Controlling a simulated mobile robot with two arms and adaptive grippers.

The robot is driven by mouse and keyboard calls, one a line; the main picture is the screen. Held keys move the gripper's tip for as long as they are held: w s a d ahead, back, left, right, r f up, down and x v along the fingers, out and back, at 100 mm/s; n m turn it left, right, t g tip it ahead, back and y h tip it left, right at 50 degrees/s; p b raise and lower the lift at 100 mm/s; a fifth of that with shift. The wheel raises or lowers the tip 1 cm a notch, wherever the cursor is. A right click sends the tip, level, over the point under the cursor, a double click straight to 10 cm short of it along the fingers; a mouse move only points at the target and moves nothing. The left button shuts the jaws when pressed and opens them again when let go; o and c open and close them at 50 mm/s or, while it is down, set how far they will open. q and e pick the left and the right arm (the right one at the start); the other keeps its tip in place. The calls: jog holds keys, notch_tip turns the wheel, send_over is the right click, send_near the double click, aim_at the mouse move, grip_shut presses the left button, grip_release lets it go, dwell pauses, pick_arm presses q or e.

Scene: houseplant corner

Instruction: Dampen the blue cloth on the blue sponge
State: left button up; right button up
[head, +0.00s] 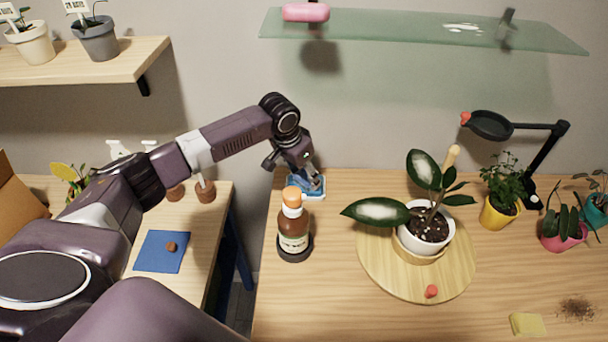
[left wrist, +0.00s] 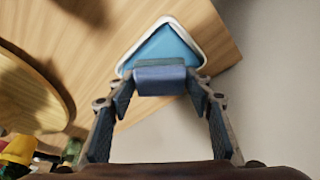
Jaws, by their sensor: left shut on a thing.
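My left gripper (head: 308,178) reaches down at the back left of the main table, over the blue sponge (head: 316,191) in its pale-rimmed dish. In the left wrist view the gripper (left wrist: 160,85) is shut on the folded blue cloth (left wrist: 160,80), which spans between its fingertips. The lighter blue sponge (left wrist: 165,46) lies just beyond the cloth in that view. I cannot tell whether cloth and sponge touch. The head view hardly shows the cloth, as the fingers cover it. My right gripper is not in view.
A brown bottle with an orange cap (head: 293,225) stands close in front of the dish. A potted plant with white-dusted leaves (head: 428,232) stands on a round wooden board (head: 375,265). A glass shelf (head: 400,28) hangs above. The front left of the table is clear.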

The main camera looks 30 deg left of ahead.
aim_at(304, 177)
pick_arm(q)
jog(key=shift+s+f, duration=0.1)
dwell(0.6)
jog(key=shift+s+f+p, duration=0.1)
jog(key=shift+f+p, duration=0.05)
jog(key=shift+p, duration=0.25)
dwell(0.7)
notch_tip(304, 177, up, 2)
jog(key=shift+p, duration=1.1)
notch_tip(304, 177, up, 5)
jog(key=p, duration=0.6)
jog(key=shift+r, duration=0.2)
jog(key=shift+w, duration=0.2)
jog(key=shift+f, duration=0.1)
